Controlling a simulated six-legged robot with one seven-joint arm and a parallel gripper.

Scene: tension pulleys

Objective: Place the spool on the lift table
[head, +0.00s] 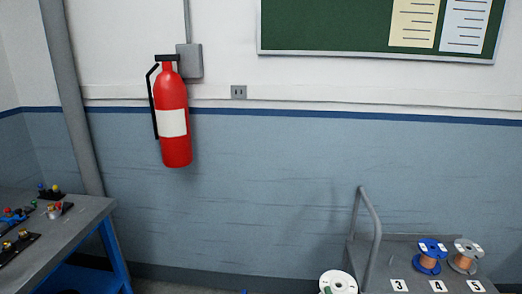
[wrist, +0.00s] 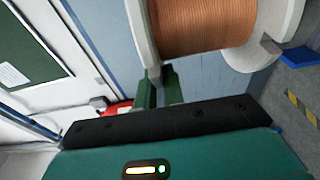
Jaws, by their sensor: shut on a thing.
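In the wrist view, a large spool (wrist: 202,25) with copper-coloured wire and pale flanges is close beyond my gripper (wrist: 158,80). The green fingers are shut at the lower edge of its left flange; the spool's top is cut off by the frame. In the head view, a white-flanged spool (head: 338,281) shows at the bottom edge, partly cut off; it appears to be the held one. My gripper is not clearly visible there. A grey platform with a tube handle (head: 405,268), possibly the lift table, stands at the lower right.
A blue spool (head: 432,256) and a whitish spool (head: 466,256) stand on the platform behind number labels (head: 438,286). A grey workbench (head: 85,212) with small coloured parts is at left. A red extinguisher (head: 173,120) hangs on the wall.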

